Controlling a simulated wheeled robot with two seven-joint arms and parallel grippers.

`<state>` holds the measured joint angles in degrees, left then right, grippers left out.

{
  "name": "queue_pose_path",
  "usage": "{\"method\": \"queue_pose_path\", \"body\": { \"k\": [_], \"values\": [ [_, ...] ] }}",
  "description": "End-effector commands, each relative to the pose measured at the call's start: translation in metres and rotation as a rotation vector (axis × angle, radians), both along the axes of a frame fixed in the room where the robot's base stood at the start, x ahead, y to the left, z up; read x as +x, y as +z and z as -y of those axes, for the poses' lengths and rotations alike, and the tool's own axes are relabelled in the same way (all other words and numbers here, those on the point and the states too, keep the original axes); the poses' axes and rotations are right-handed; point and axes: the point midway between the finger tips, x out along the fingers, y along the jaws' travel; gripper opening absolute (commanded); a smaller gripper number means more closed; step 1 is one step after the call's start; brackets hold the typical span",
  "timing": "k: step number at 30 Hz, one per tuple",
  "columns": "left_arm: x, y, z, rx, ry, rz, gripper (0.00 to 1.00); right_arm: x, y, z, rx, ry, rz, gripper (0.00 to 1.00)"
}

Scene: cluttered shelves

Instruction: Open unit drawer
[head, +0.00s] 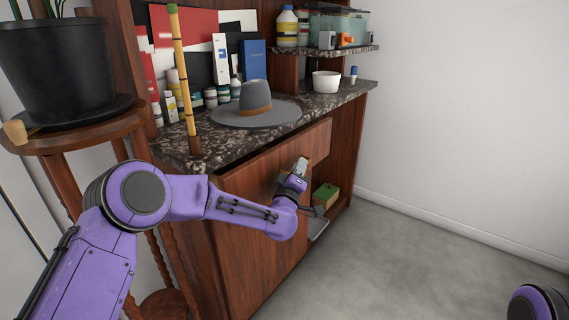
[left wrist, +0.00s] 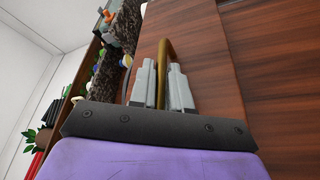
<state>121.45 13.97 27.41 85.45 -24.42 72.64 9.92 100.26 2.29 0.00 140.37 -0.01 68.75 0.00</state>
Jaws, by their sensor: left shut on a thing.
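The wooden unit (head: 250,255) stands against the wall, with its drawer front (head: 262,166) just under the stone countertop. My left gripper (head: 297,174) is at the drawer front, toward its right part. In the left wrist view, the two grey fingers of my left gripper (left wrist: 163,85) are shut on a brass-coloured handle (left wrist: 166,48). The wooden drawer front (left wrist: 150,32) lies close behind the handle. The handle is hidden by my gripper in the head view. I cannot tell clearly how far the drawer stands out. My right gripper is out of view.
A grey hat (head: 256,103), a bamboo stick (head: 182,80), bottles and a white bowl (head: 326,82) stand on the countertop (head: 300,118). A potted plant (head: 60,65) on a round stand (head: 75,140) is at the left. The floor (head: 430,265) at the right is clear.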

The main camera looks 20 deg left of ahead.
Motion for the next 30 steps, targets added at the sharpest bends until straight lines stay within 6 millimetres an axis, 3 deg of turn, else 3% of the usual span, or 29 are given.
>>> {"method": "queue_pose_path", "body": {
  "k": [6, 15, 21, 30],
  "values": [
    [-0.022, -0.002, 0.060, 0.003, -0.007, -0.003, 0.00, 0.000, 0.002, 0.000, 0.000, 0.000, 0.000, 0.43],
    [-0.046, -0.002, 0.125, 0.002, -0.005, -0.003, 0.00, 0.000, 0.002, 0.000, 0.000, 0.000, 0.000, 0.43],
    [-0.055, -0.002, 0.151, 0.000, -0.002, -0.002, 0.00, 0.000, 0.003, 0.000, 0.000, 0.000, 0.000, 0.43],
    [-0.060, -0.002, 0.165, 0.000, -0.001, -0.004, 0.00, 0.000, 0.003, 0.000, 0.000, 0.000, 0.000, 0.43]
  ]
}}
